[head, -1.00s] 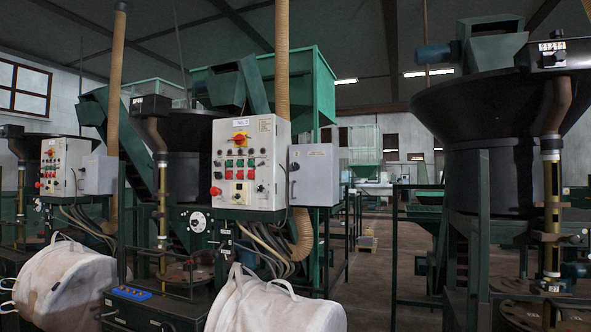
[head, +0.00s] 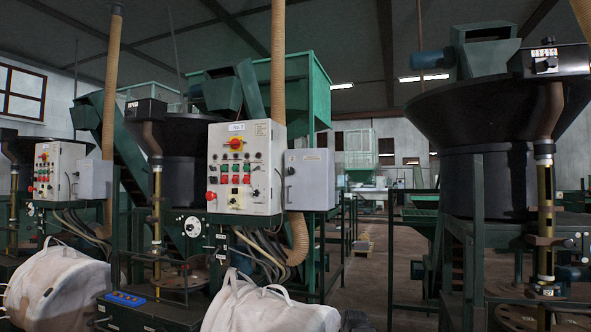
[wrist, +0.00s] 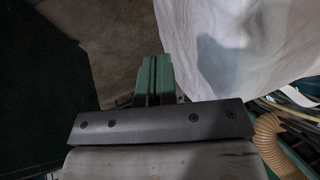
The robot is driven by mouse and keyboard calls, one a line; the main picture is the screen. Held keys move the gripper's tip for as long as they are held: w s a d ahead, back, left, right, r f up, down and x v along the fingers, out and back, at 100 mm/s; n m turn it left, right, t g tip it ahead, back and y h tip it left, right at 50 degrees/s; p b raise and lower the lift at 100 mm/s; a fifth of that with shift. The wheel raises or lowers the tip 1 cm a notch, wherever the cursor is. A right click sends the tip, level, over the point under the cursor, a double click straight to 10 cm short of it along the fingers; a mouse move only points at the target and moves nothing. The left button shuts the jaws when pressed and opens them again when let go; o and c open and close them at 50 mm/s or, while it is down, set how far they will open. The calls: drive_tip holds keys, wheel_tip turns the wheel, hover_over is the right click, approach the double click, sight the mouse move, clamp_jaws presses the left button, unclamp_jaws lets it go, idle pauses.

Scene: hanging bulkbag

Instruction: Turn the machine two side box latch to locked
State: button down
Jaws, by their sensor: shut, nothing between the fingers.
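The grey side box (head: 308,182) is fixed to the right of the middle control panel (head: 246,168). A small dark latch (head: 290,172) shows near the left edge of its door; its exact turn is too small to read. The panel's label is too small to read clearly. A similar side box (head: 94,179) stands beside the left panel. My gripper (wrist: 160,122) shows in the wrist view as a dark bolted bar; it is shut and empty. It points at the floor and a white bag, and no latch shows there.
White bulk bags (head: 268,308) bulge at the front below the panels. A ribbed tan hose (head: 298,238) and cables hang under the middle panel. A black hopper machine (head: 490,190) stands on the right. Open floor (head: 365,285) lies between the machines.

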drive_tip(key=w+a+r+m+t+y, duration=0.15)
drive_tip(key=w+r, duration=0.25)
drive_tip(key=r, duration=0.7)
drive_tip(key=w+a+r+m+t, duration=0.25)
drive_tip(key=w+r, duration=0.25)
drive_tip(key=r, duration=0.5)
drive_tip(key=w+a+r+m+t+y, duration=0.15)
drive_tip(key=w+r, duration=0.25)
drive_tip(key=r, duration=0.7)
wheel_tip(320, 180, up, 18)
drive_tip(key=w+m+t+y, duration=0.1)
drive_tip(key=m+t, duration=0.1)
drive_tip(key=t, duration=0.2)
drive_tip(key=m+t+y, duration=0.1)
drive_tip(key=t+y, duration=0.1)
approach(292, 168)
drive_tip(key=s+d, duration=0.4)
drive_tip(key=d, duration=0.1)
drive_tip(key=x, duration=0.9)
drive_tip(key=shift+d+r, duration=0.1)
drive_tip(key=a, duration=0.1)
drive_tip(key=w+a, duration=0.1)
drive_tip(key=a, duration=0.1)
drive_tip(key=shift+w+a, duration=0.15)
drive_tip(key=shift+w, duration=0.1)
drive_tip(key=shift+w+a, duration=0.15)
drive_tip(key=shift+a, duration=0.2)
